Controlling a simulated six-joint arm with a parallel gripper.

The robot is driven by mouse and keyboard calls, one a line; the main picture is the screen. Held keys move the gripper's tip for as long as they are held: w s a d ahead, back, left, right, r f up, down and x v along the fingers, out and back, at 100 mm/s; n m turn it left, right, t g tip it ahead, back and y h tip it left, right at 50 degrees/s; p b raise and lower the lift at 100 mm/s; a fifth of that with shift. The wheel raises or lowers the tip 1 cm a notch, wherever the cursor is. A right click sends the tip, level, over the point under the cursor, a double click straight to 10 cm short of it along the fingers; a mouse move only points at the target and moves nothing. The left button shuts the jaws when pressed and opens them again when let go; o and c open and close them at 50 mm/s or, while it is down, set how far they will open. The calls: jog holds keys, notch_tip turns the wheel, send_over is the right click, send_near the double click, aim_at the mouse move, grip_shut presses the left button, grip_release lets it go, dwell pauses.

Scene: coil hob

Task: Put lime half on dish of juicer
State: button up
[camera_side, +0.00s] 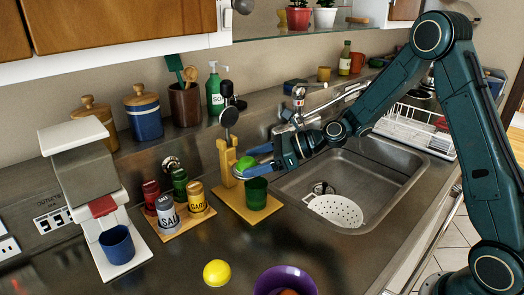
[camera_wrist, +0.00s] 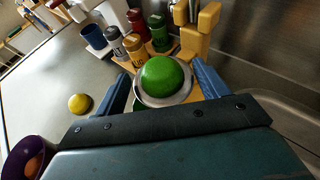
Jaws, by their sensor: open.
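The green lime half (camera_side: 246,163) rests dome up on the dish of the juicer. In the wrist view the lime half (camera_wrist: 166,78) sits in the round metal dish (camera_wrist: 150,101), with the dish's rim showing around it. The juicer (camera_side: 227,165) has a yellow frame and base, with a dark green cup (camera_side: 256,192) below the dish. My gripper (camera_side: 258,158) is at the dish, coming from the right. In the wrist view its blue fingers (camera_wrist: 165,90) stand apart on either side of the lime half and dish, with gaps to the lime.
A rack of spice shakers (camera_side: 168,214) stands left of the juicer, and a coffee machine with a blue mug (camera_side: 117,244) is farther left. A yellow lemon half (camera_side: 217,273) and a purple bowl (camera_side: 287,279) are in front. The sink (camera_side: 370,190) is to the right.

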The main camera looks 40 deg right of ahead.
jog(key=shift+d+r, duration=0.1)
jog(key=shift+r, duration=0.05)
jog(key=shift+s+d+r, duration=0.25)
jog(key=shift+s+d, duration=0.2)
jog(key=shift+s, duration=0.05)
jog(key=v, duration=1)
jog(key=shift+s, duration=0.2)
jog(key=s+a+r+n+g+h, duration=0.2)
jog(key=s+n+h, duration=0.1)
jog(key=s+n, duration=0.4)
jog(key=s+a+r+n+g+h, duration=0.15)
jog(key=s+n, duration=0.25)
jog(key=n, duration=0.5)
jog(key=s+d+r+n+h, duration=0.2)
jog(key=s+n+h, duration=0.3)
jog(key=s+n, duration=0.6)
jog(key=s, duration=0.3)
jog(key=shift+s+d, duration=0.25)
jog(key=shift+d, duration=0.15)
